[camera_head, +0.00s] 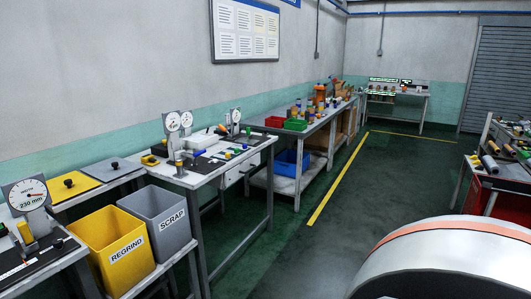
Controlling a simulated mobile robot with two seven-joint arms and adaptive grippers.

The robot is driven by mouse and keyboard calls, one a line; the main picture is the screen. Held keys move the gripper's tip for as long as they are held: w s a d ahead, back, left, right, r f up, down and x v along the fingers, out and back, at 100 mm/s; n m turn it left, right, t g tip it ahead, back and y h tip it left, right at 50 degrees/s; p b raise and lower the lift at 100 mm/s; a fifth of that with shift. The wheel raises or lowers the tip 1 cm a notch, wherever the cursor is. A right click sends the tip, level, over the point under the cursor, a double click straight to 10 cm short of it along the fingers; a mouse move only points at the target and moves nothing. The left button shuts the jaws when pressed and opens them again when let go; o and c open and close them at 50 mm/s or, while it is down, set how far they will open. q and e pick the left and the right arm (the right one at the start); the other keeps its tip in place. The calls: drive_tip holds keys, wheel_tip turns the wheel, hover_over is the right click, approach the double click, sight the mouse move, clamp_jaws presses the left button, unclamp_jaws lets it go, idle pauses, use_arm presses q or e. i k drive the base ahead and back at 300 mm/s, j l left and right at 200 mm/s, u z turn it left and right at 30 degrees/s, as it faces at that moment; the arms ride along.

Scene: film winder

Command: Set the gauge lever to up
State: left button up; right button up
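Several round dial gauges show at the left. Neither of my grippers shows in this view.
A yellow REGRIND bin (111,250) and a grey SCRAP bin (160,221) stand in front of the left benches. A farther bench (300,136) holds green and red trays. The dark floor (390,180) with a yellow line is clear. A red cabinet (490,195) is at the right.

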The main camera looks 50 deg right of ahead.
sight(197, 153)
drive_tip(key=z, duration=1.35)
